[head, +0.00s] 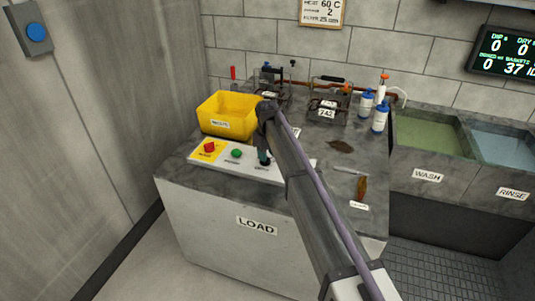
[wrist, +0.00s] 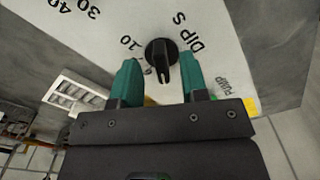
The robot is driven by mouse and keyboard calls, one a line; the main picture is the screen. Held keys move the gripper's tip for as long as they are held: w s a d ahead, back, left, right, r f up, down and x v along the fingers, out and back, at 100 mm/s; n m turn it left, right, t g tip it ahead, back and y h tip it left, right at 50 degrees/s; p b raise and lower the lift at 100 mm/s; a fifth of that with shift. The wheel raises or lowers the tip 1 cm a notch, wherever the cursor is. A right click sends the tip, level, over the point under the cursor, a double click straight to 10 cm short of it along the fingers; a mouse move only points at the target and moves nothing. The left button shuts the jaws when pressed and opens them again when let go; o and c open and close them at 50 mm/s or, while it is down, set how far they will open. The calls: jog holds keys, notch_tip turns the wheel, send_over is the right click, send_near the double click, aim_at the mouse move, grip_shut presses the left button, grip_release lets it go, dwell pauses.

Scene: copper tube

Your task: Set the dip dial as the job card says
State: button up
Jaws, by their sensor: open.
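The dip dial (wrist: 161,53) is a round black knob on a pale panel, beside the lettering DIP S. Printed marks 10, 30 and 40 show to its left; which mark it points at I cannot tell. My gripper (wrist: 160,72) has two teal fingers, open, one on each side of the knob's lower part; contact is not clear.
The panel has a red button (head: 209,147) and a green button (head: 236,153). A yellow bin (head: 228,115) stands behind it. Wire baskets (head: 327,103) and bottles (head: 380,117) are farther back. Wash (head: 430,135) and rinse (head: 505,140) tanks lie right, below a display (head: 505,52).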

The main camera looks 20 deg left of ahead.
notch_tip(320, 180, up, 8)
jog(key=p, duration=0.6)
jog(key=shift+r+p, duration=0.15)
jog(key=shift+p, duration=0.15)
jog(key=s+d+r+m+p, duration=0.1)
jog(key=s+d+m, duration=0.3)
jog(key=s+d, duration=0.5)
jog(key=s+d+r+m+p, duration=0.2)
jog(key=s+d, duration=0.8)
jog(key=d, duration=1.1)
jog(key=s+d+r+m+p, duration=0.1)
jog(key=s+d+m, duration=0.5)
jog(key=d, duration=0.9)
jog(key=s, duration=0.3)
jog(key=shift+s+r, duration=0.2)
jog(key=shift+s, duration=0.2)
